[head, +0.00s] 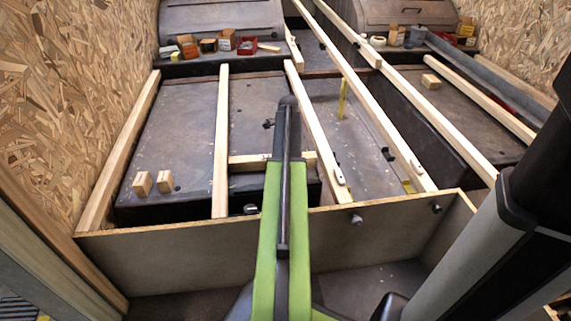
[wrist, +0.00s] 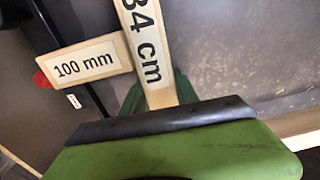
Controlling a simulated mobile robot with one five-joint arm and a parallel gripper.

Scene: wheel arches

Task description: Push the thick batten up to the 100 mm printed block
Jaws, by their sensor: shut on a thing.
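In the wrist view a pale wooden block (wrist: 85,66) bears the printed words "100 mm". Its right end meets a pale wooden strip (wrist: 148,55) marked in cm, with its first digit partly cut off. Whether they touch or only overlap I cannot tell. My gripper (wrist: 160,116), green with a dark edge, is shut on the marked strip's lower end. In the head view my green arm hides the gripper. Several pale battens show there, including one just right of my arm (head: 318,135) and one to its left (head: 221,140). Which is the thick batten I cannot tell.
A short crosspiece (head: 250,162) lies between those two battens, partly behind my arm. Two small wood blocks (head: 153,182) stand at the left. A low board (head: 250,235) crosses the front. Boxes (head: 210,44) sit at the back. The floor panel (head: 180,120) at left is mostly clear.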

